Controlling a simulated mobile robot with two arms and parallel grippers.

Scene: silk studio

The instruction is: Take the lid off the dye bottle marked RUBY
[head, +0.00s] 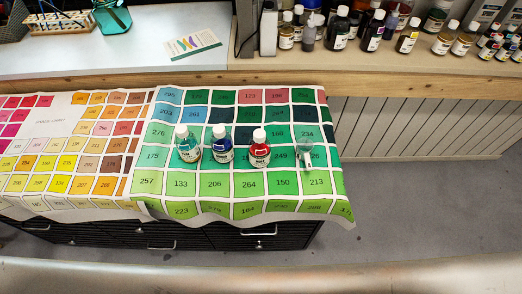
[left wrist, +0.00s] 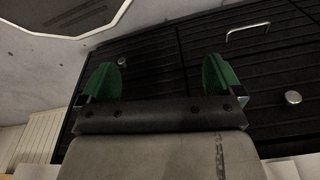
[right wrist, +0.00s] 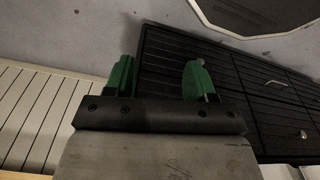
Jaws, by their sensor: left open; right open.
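Three white-capped dye bottles stand upright in a row on the colour-chart cloth in the head view: a teal one (head: 187,146), a blue one (head: 221,147) and a red one (head: 259,152). The red one has a white lid (head: 259,134) on it; its label is too small to read, but its colour fits RUBY. My left gripper (left wrist: 162,80) is open and empty in the left wrist view, facing dark drawers. My right gripper (right wrist: 158,80) is open and empty in the right wrist view. Neither gripper shows in the head view.
A small clear vessel (head: 305,153) stands right of the red bottle. The colour-chart cloth (head: 150,207) hangs over the front edge of the drawer cabinet (head: 260,236). Many bottles crowd the shelf (head: 380,66) at the back right. The cloth in front of the bottles is clear.

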